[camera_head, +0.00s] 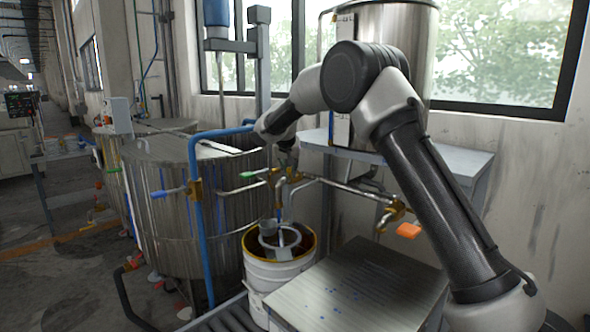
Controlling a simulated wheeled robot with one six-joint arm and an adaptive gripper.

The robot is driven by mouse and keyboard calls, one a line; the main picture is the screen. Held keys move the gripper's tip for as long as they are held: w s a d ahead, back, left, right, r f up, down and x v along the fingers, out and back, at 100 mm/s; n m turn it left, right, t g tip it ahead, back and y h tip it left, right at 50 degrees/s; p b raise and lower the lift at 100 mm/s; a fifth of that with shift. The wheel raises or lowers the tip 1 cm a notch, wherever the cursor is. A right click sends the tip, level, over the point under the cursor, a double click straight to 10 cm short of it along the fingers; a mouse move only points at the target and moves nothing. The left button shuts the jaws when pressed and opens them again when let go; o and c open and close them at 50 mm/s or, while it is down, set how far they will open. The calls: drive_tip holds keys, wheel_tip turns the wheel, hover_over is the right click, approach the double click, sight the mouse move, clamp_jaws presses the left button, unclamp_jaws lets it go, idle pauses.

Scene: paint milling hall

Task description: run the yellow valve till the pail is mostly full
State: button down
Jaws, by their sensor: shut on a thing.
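A white pail (268,272) stands upright below the valves, left of the metal-topped table. Its rim is stained yellow-brown, and a grey strainer-like piece sits in its mouth. The inside looks dark; the fill level cannot be read. A brass valve body (291,177) sits on the pipe above the pail. My gripper (286,160) is at this valve, shut on its handle, which my gripper mostly hides, so its colour is unclear. A narrow blue piece (279,214) shows between valve and pail; I cannot tell whether it is paint flowing.
Other valve handles are green (254,174), blue (169,192) and orange (408,230). A blue pipe (199,235) rises left of the pail. A steel tank (160,225) stands behind it. A metal-topped table (355,285) is close on the right.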

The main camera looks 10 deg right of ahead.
drive_tip(key=shift+a, duration=0.2)
drive_tip(key=shift+w+a+m+g+h, duration=0.3)
drive_tip(key=shift+a+m+h, duration=0.25)
drive_tip(key=shift+m, duration=0.4)
drive_tip(key=shift+w+a+m+g+h, duration=0.2)
drive_tip(key=shift+w+a+m+h, duration=0.25)
drive_tip(key=shift+m, duration=0.5)
drive_tip(key=shift+s, duration=0.15)
idle(5.8)
